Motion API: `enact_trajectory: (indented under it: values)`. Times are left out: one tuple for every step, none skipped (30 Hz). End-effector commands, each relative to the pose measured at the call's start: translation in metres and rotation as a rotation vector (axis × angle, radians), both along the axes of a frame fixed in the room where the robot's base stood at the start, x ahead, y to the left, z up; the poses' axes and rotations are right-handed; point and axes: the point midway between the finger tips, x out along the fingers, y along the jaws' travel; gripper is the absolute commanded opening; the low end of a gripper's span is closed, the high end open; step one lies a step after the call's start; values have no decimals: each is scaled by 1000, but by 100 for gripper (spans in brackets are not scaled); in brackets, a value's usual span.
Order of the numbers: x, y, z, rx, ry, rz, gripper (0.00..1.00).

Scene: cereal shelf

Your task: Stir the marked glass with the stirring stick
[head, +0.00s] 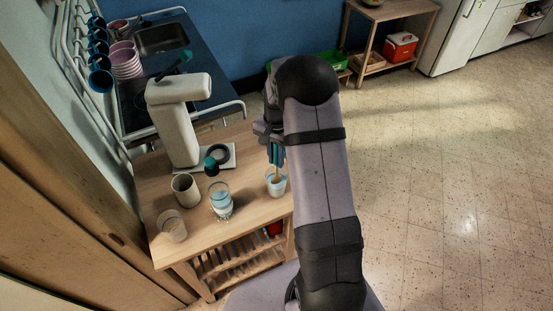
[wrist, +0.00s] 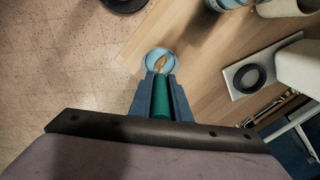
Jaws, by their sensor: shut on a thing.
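My gripper (head: 277,158) is shut on the stirring stick (head: 276,173), which has a green handle and a tan lower end. In the wrist view my gripper (wrist: 161,78) points at a small glass, and the tan end of the stick (wrist: 162,63) shows within its rim. This glass (head: 276,187), with pale blue contents, stands near the right edge of the wooden table; it also shows in the wrist view (wrist: 147,62). How deep the stick reaches is unclear. A taller glass of bluish water (head: 221,203) stands to its left. I cannot make out a mark on either.
A beige cup (head: 185,189) and a clear glass (head: 172,226) stand farther left on the table (head: 245,235). A tall pale machine (head: 175,125) with a dark ring on its base stands behind them. Mugs and a sink (head: 162,40) are at the back.

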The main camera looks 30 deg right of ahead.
Motion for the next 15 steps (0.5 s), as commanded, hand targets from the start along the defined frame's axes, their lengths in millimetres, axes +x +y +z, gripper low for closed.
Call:
enact_trajectory:
  values:
    - [0, 0, 5, 0, -1, 0, 0]
    - [0, 0, 7, 0, -1, 0, 0]
    - [0, 0, 10, -1, -2, 0, 0]
    - [0, 0, 13, -1, -2, 0, 0]
    - [0, 0, 15, 0, -1, 0, 0]
    - [0, 0, 18, 0, -1, 0, 0]
    - [0, 0, 19, 0, -1, 0, 0]
    - [1, 0, 21, -1, -2, 0, 0]
    - [1, 0, 23, -1, -3, 0, 0]
    - [1, 0, 26, -1, -3, 0, 0]
    - [1, 0, 28, -1, -3, 0, 0]
    - [1, 0, 31, -1, -3, 0, 0]
    - [1, 0, 33, -1, -3, 0, 0]
    - [1, 0, 35, -1, -3, 0, 0]
    - [1, 0, 38, -1, -3, 0, 0]
